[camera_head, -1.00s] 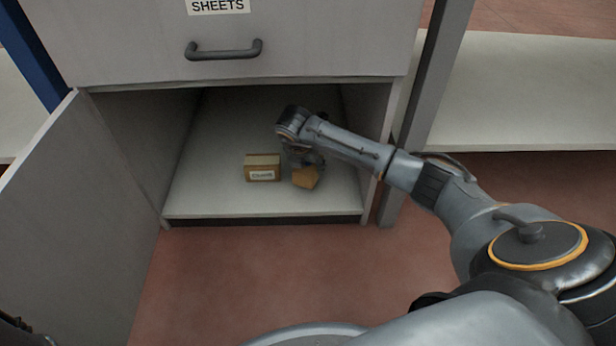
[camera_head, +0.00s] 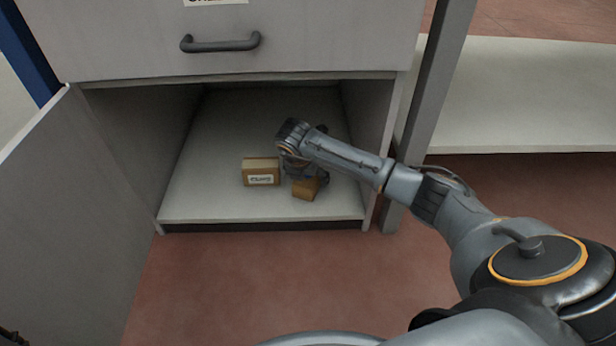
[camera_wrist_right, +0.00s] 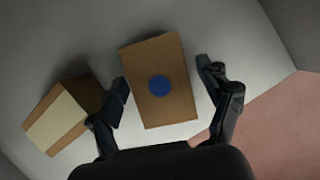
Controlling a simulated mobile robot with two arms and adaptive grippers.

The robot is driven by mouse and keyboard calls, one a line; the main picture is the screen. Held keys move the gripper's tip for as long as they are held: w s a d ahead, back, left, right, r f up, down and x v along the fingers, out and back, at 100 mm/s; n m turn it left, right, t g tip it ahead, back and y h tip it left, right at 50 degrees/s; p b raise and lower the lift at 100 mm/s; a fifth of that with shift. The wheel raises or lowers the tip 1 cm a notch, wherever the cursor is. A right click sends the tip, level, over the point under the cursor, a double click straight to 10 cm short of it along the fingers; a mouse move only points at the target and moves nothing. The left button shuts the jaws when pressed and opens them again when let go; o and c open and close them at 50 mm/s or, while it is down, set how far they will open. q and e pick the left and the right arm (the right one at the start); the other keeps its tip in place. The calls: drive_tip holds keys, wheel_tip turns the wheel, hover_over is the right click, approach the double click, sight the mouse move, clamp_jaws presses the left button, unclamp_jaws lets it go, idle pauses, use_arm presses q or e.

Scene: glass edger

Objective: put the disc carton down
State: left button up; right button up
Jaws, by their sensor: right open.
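A brown carton with a blue round mark (camera_wrist_right: 163,105) stands on the cabinet's bottom shelf (camera_head: 190,205). In the head view the same carton (camera_head: 305,188) shows only in part below my right gripper (camera_head: 305,175). In the right wrist view the fingers of my right gripper (camera_wrist_right: 172,100) are open, one on each side of the carton, with a gap at the right. A second brown carton with a pale label (camera_head: 261,172) sits just to the left; it also shows in the right wrist view (camera_wrist_right: 58,118). My left gripper is not clearly in view.
The cabinet's door (camera_head: 70,190) stands open at the left. A drawer with a dark handle (camera_head: 220,43) is above the compartment. The side wall (camera_head: 368,140) is close to my right arm. The back and left of the shelf are clear.

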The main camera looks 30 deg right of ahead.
sight(304, 183)
drive_tip(key=p+v, duration=0.5)
drive_tip(key=v, duration=0.1)
drive_tip(key=shift+r, duration=0.3)
drive_tip(key=shift+s+a+r+p, duration=0.2)
drive_tip(key=shift+a+r+p, duration=0.05)
drive_tip(key=shift+r+p, duration=0.25)
drive_tip(key=shift+a, duration=0.1)
